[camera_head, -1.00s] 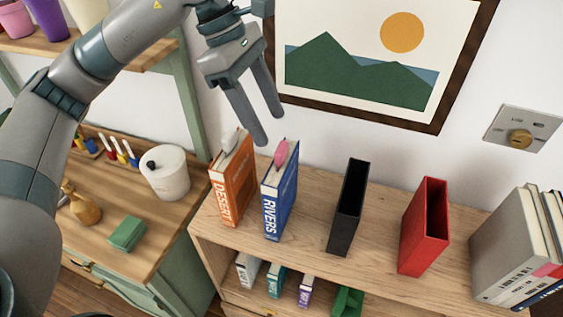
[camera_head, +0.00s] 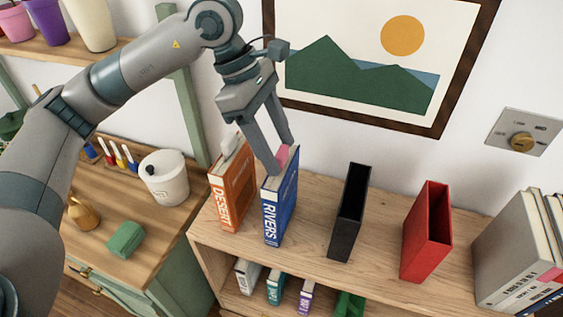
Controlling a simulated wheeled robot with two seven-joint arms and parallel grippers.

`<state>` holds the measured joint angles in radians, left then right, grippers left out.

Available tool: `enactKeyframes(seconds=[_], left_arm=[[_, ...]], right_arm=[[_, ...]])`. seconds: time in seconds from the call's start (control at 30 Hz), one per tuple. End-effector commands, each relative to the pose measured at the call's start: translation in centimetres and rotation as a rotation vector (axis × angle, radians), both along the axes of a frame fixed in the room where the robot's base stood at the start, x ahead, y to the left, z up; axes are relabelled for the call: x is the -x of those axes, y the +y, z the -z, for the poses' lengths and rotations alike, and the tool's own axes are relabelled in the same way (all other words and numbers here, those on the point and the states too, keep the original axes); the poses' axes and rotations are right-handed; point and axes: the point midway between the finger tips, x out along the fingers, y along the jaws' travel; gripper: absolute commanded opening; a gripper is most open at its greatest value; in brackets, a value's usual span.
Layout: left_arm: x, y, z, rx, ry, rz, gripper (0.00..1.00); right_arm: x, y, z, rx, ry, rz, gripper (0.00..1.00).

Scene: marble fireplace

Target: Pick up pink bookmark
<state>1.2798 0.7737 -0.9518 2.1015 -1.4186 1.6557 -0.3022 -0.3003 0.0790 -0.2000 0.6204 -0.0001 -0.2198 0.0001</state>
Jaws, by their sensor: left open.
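The pink bookmark (camera_head: 283,154) sticks up from the top of the blue RIVERS book (camera_head: 281,205), which stands upright on the wooden shelf top. My left gripper (camera_head: 283,160) is open and points down at the bookmark. Its fingertips are at the bookmark's height, one in front of it and one behind or beside it, and they partly hide it. I cannot tell whether they touch it. My right gripper is not in view.
The orange DESERT book (camera_head: 232,190) with a pale bookmark stands close left. A black holder (camera_head: 348,212) and a red holder (camera_head: 427,232) stand to the right, with grey books (camera_head: 510,250) beyond. A framed picture (camera_head: 380,60) hangs behind. Shelf top between blue book and black holder is clear.

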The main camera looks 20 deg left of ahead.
Motion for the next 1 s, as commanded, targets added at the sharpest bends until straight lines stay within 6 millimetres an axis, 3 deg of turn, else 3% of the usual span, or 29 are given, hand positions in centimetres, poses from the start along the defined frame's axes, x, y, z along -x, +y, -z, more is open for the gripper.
enactKeyframes(seconds=[0.57,0.73,1.0], left_arm=[[0.0,-0.22,0.57,0.0,-0.001,0.0,0.56],[0.0,-0.22,0.56,0.0,-0.001,0.0,0.16],[-0.01,-0.22,0.53,0.0,-0.001,0.0,0.12]], right_arm=[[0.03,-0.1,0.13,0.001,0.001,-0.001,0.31],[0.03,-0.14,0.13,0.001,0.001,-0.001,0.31],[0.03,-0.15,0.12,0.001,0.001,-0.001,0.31]])
